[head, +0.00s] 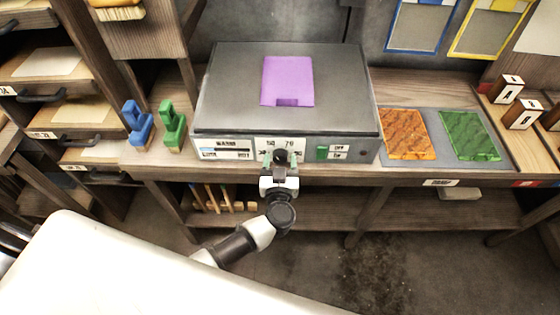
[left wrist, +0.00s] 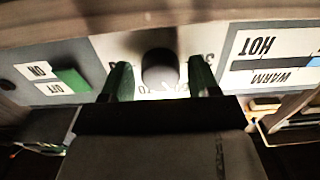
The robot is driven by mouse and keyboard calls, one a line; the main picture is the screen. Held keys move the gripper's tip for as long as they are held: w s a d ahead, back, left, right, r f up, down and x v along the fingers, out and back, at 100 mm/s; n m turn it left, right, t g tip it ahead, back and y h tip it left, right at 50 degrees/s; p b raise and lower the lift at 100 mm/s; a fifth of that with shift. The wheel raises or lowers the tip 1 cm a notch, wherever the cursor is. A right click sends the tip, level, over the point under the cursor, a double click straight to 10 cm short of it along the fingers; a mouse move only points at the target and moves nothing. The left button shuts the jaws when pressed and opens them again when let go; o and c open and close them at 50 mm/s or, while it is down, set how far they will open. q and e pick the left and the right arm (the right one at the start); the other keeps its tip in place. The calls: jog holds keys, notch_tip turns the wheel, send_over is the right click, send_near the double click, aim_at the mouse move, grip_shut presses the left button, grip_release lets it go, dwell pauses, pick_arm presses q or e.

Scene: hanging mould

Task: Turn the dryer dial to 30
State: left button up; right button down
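The dryer (head: 215,105) is a grey box on the wooden bench, with a white dial plate on its front. Its black dial (head: 281,155) shows as a round knob in the left wrist view (left wrist: 160,70). My left gripper (head: 280,164) is at the dial, and in the left wrist view its green fingers (left wrist: 160,82) stand on either side of the knob. The fingers are open, with a small gap on each side. The dial's numbers are partly hidden, and I cannot tell where it points. My right gripper is not in view.
A green switch (head: 322,153) with OFF and ON labels is right of the dial. A WARM/HOT gauge (head: 225,153) is left of it. A purple sheet (head: 288,78) lies on the dryer. Orange (head: 407,134) and green (head: 469,135) sheets lie to the right.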

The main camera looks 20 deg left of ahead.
pick_arm(q)
jog(key=c, duration=0.7)
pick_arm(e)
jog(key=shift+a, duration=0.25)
pick_arm(q)
jog(key=shift+n, duration=0.3)
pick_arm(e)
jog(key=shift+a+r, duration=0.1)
pick_arm(q)
jog(key=shift+n+p, duration=0.3)
jog(key=shift+n, duration=0.6)
jog(key=n, duration=0.2)
jog(key=shift+d+n, duration=0.1)
jog(key=shift+n, duration=0.3)
jog(key=n, duration=0.3)
jog(key=shift+n+b, duration=0.35)
jog(key=shift+n, duration=1.45)
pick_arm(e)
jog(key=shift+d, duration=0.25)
pick_arm(q)
jog(key=shift+c, duration=0.2)
